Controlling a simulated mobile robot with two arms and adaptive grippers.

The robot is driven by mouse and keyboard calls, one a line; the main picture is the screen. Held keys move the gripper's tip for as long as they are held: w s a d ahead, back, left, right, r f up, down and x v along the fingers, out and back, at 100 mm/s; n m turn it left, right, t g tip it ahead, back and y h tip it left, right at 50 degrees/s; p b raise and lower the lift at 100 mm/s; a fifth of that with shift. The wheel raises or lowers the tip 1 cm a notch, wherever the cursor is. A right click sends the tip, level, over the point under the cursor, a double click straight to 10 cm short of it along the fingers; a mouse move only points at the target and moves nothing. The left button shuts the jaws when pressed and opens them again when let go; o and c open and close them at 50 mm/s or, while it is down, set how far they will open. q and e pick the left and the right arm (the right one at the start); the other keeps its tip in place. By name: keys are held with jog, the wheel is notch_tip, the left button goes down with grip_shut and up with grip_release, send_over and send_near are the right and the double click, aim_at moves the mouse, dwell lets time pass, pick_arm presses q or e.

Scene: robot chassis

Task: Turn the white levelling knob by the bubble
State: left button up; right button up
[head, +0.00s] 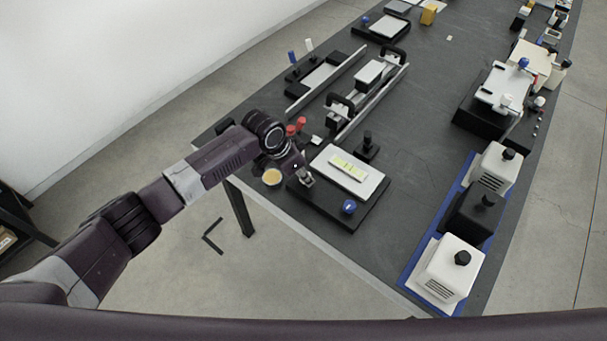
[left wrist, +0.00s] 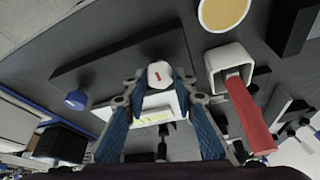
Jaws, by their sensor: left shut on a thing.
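The white levelling knob (left wrist: 160,73) bears a short red mark and sits between my left fingertips in the left wrist view; in the head view the gripper hides most of it. My left gripper (head: 305,180) is shut on this knob at the near left corner of the levelling stand; its blue fingers also show in the wrist view (left wrist: 159,80). The yellow-green bubble vial (head: 349,167) lies on the stand's white plate (head: 373,186). The bubble is too small to read. A blue knob (head: 349,207) stands at the near corner of the black base. My right gripper is not in view.
A round yellow-topped dish (head: 272,177) is close to my left gripper. A red-handled thing in a white holder (left wrist: 248,115) stands beside it. A black post (head: 367,145) rises behind the plate. White and black boxes (head: 446,270) stand on a blue mat to the right.

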pick_arm(q)
jog(key=shift+w+f+m+g+b, duration=0.15)
jog(key=shift+m+g+b, duration=0.15)
jog(key=shift+m+b, duration=0.4)
jog(key=m+g+b, duration=0.1)
jog(key=m+b, duration=0.2)
jog(key=b, duration=0.1)
jog(key=m+g+b, duration=0.1)
jog(key=m+b, duration=0.3)
jog(key=b, duration=0.1)
jog(key=m+g+b, duration=0.2)
jog(key=m+b, duration=0.2)
jog(key=shift+w, duration=0.25)
jog(key=shift+m+g+b, duration=0.4)
jog(key=shift+m+b, duration=0.8)
jog(key=shift+b, duration=0.05)
jog(key=shift+r, duration=0.2)
jog(key=o, duration=1.2)
jog(key=shift+c, duration=0.2)
jog(key=v, duration=1.2)
jog(key=shift+d, duration=0.2)
